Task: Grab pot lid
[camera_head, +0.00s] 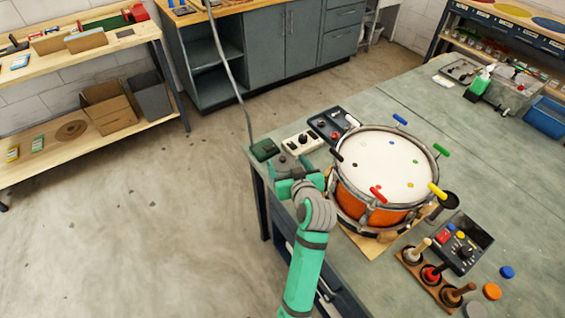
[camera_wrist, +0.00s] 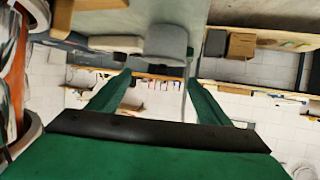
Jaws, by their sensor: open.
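No pot lid can be made out for certain in either view. My gripper (camera_head: 292,166) is open at the near left edge of the bench, left of the drum. In the wrist view its two green fingers (camera_wrist: 158,78) are apart, with no object visibly clamped between them. A grey rounded piece (camera_wrist: 166,42) shows just above the fingertips in that view; I cannot tell whether it is a lid or whether the fingers touch it. The orange drum (camera_head: 385,170) stands upright with a white head and coloured handles around its rim.
A white control box (camera_head: 302,141), a dark panel (camera_head: 333,124) and a dark green box (camera_head: 264,150) lie close beyond my gripper. The bench's far middle (camera_head: 400,90) is clear.

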